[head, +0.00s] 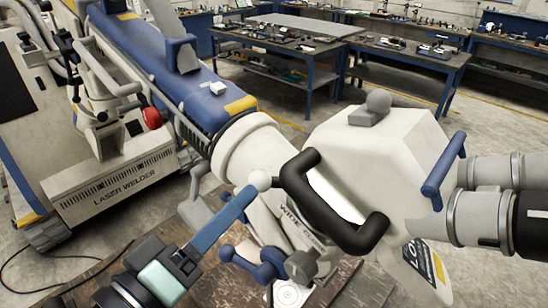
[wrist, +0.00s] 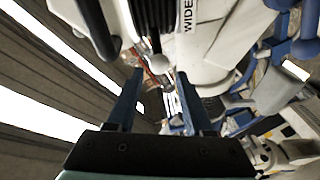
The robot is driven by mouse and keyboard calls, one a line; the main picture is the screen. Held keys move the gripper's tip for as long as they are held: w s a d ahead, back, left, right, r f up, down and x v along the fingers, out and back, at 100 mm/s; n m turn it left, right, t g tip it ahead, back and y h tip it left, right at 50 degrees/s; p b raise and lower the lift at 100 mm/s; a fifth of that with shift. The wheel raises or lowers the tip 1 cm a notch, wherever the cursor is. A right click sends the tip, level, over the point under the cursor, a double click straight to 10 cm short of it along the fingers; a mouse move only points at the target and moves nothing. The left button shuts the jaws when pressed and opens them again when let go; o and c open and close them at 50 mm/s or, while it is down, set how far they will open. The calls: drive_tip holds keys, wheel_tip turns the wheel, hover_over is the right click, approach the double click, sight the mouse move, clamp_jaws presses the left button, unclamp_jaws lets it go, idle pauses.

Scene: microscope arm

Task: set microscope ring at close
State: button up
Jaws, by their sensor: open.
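The microscope head (head: 385,150) is a large cream housing with a black bar handle (head: 330,205) in front. A white ball knob (head: 260,180) sticks out beside that part. My gripper (head: 246,194) comes from the lower left, its blue fingers at the knob. In the wrist view my gripper (wrist: 160,82) is open, with the knob (wrist: 158,64) showing between the fingertips. Whether they touch it is unclear. Another dark label (head: 420,262) shows only partial letters.
Two grey eyepiece tubes (head: 480,215) and a blue handle (head: 443,170) stand to the right. Blue knobs (head: 262,262) sit below the knob. The laser welder cabinet (head: 110,185) is at left, workbenches (head: 400,60) behind. The space around the knob is tight.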

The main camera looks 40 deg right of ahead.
drive_tip(key=p+x, duration=0.3)
drive_tip(key=x, duration=0.6)
drive_tip(key=shift+d, duration=0.2)
clamp_jaws()
idle(1.0)
